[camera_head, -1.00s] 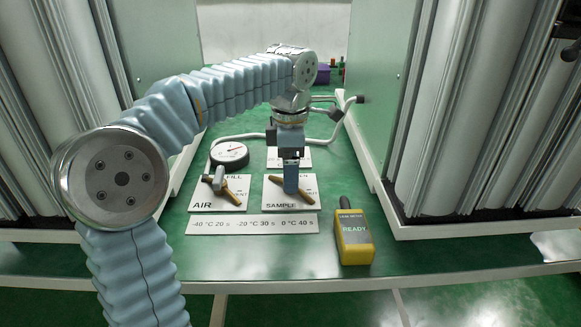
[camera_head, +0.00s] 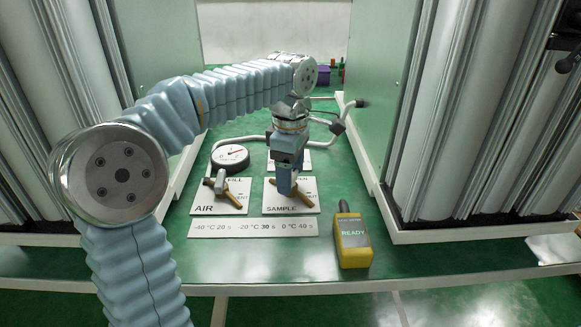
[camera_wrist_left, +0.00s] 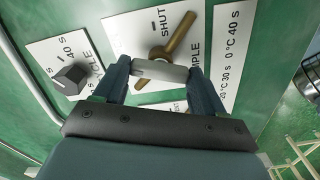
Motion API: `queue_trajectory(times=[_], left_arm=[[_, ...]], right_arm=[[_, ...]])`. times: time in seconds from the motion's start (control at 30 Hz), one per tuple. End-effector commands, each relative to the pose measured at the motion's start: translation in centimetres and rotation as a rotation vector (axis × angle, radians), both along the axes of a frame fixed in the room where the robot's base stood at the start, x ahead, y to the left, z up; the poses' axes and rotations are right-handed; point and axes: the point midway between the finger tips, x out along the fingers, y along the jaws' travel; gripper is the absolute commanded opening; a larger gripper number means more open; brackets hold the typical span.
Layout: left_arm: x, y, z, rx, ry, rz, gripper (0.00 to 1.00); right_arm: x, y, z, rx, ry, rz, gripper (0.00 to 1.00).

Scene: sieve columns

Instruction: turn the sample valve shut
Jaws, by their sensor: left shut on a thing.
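The sample valve has a brass lever (camera_wrist_left: 178,38) on a white plate (camera_head: 270,208) marked SAMPLE. In the left wrist view the lever lies slantwise, its upper end to the right of the word SHUT (camera_wrist_left: 160,21). A pale grey grip piece (camera_wrist_left: 160,70) of the valve sits between my left fingertips, in front of the lever's middle. My left gripper (camera_head: 287,188) reaches down over the plate and is shut on this piece. It hides part of the lever and lettering in the head view. My right gripper is not in view.
To the left stands the AIR valve (camera_head: 229,193) with a round gauge (camera_head: 230,157) behind it. A temperature and time strip (camera_head: 253,227) lies in front. A yellow meter reading READY (camera_head: 352,243) stands at front right. A black knob (camera_wrist_left: 70,78) is on the plate behind.

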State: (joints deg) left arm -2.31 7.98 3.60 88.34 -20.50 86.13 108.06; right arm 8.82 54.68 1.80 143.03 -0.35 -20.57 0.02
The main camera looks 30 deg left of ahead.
Motion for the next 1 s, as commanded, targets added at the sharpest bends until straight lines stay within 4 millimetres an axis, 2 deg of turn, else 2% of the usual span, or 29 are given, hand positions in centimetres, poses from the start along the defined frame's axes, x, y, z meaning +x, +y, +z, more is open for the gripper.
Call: queue_trajectory(times=[1.0], left_arm=[[0.02, -0.04, 0.04, -0.001, -0.002, -0.944, 0.4]], right_arm=[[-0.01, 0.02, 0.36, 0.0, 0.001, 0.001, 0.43]])
